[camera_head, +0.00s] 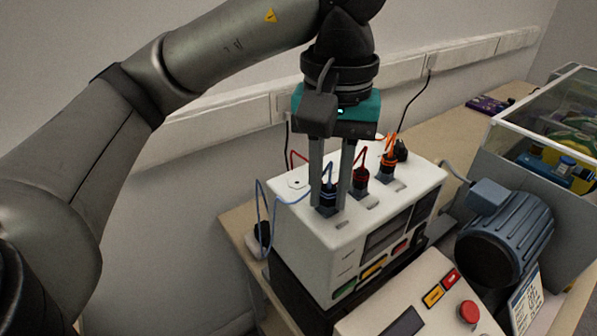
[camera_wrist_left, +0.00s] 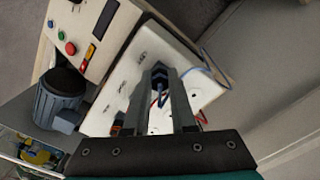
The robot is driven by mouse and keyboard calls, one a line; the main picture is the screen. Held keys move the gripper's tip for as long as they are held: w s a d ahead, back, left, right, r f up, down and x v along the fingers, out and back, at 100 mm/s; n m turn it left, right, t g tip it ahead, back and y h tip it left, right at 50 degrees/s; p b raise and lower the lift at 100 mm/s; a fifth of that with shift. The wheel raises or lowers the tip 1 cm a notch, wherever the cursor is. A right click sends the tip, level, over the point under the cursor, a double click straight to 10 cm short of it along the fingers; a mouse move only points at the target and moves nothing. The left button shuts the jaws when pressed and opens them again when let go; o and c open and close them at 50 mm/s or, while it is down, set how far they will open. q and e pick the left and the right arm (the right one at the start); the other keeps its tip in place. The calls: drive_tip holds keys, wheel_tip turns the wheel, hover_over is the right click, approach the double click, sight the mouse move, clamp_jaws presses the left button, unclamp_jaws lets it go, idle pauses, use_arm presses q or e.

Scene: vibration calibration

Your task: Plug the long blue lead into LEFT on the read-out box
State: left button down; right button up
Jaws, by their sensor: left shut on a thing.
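The white read-out box (camera_head: 350,222) stands on the bench in the middle of the head view. My left gripper (camera_head: 331,190) points down over its top and is shut on the blue lead's plug (camera_head: 326,197), which is at the leftmost socket position. I cannot tell whether it is fully seated. The blue lead (camera_head: 272,204) loops from the plug over the box's left edge. The left wrist view also shows the plug between the fingers (camera_wrist_left: 160,78). A red-banded plug (camera_head: 360,178) and an orange-banded plug (camera_head: 387,165) stand in the row beside it. My right gripper is not in view.
A control panel with a red button (camera_head: 469,311) stands in front of the box. A blue-grey motor (camera_head: 505,238) is at the right, before a clear-lidded case (camera_head: 560,130). A wall trunking (camera_head: 220,122) runs behind. Bench space shows behind the box.

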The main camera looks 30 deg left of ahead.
sight(329, 188)
use_arm(q)
drive_tip(key=m, duration=0.3)
drive_tip(key=shift+m, duration=0.3)
drive_tip(key=shift+m, duration=2.2)
drive_tip(key=c, duration=0.7)
unclamp_jaws()
drive_tip(key=shift+o, duration=0.2)
drive_tip(key=shift+r, duration=0.15)
drive_tip(key=shift+r+p, duration=2)
drive_tip(key=shift+r, duration=0.4)
